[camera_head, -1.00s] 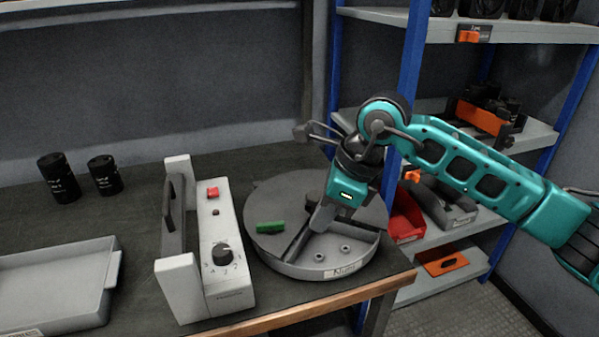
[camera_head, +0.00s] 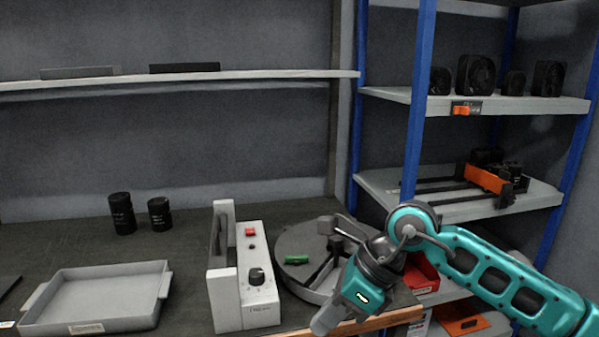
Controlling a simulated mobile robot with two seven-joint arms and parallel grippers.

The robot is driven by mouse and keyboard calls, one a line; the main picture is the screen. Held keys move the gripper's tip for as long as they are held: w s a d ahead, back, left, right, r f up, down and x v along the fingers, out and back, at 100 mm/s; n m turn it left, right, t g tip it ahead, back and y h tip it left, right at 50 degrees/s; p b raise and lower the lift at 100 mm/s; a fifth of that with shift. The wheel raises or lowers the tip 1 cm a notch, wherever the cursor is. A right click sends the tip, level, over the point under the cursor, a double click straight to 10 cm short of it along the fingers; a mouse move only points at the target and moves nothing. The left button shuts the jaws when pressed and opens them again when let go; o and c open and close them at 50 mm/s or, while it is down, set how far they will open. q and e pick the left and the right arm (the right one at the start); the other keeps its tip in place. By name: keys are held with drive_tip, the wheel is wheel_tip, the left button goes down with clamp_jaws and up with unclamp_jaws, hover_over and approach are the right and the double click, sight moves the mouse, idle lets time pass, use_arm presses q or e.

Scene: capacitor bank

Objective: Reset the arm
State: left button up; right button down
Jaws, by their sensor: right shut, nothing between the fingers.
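My right arm comes in from the right in the head view, teal and black, bent at the wrist. My right gripper (camera_head: 326,320) is shut and empty. It points down and left near the table's front edge, in front of the round grey tray (camera_head: 291,243). The arm hides part of the tray's right side. A green piece (camera_head: 296,260) lies in the tray at the left. My left gripper is not in view.
A white device with a red button and a dial (camera_head: 256,277) stands left of the round tray. A grey rectangular tray (camera_head: 98,297) and two black capacitors (camera_head: 122,214) are further left. A blue-post shelf rack (camera_head: 417,110) stands at the right, close to my arm.

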drive_tip(key=s+a+r+m+t+y+p, duration=0.35)
drive_tip(key=a+r+m+y, duration=0.5)
drive_tip(key=m+y, duration=0.45)
drive_tip(key=w+d+f+m+t+h+p, duration=0.1)
drive_tip(key=d+f+m+t+h+p, duration=0.25)
drive_tip(key=m, duration=0.55)
drive_tip(key=d+f+m+t+h, duration=0.3)
drive_tip(key=d+m+t+h, duration=0.25)
drive_tip(key=m, duration=0.35)
drive_tip(key=w+d+f+m+t+h+p, duration=0.1)
drive_tip(key=d+f+m+t+h, duration=0.25)
drive_tip(key=d+m, duration=0.35)
use_arm(q)
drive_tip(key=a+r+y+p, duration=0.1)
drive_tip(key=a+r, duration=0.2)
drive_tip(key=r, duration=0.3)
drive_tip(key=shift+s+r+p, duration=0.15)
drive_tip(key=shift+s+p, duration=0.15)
drive_tip(key=shift+p, duration=0.1)
use_arm(e)
drive_tip(key=s+d+f+m+g+h, duration=0.2)
drive_tip(key=s+d+f+m, duration=0.1)
drive_tip(key=s+f+m, duration=0.2)
drive_tip(key=s+d+f+m+g+h, duration=0.3)
drive_tip(key=s+f+m, duration=0.1)
drive_tip(key=s+f, duration=0.3)
wheel_tip(320, 180, down, 2)
drive_tip(key=shift+s+m, duration=0.15)
drive_tip(key=shift+m, duration=0.25)
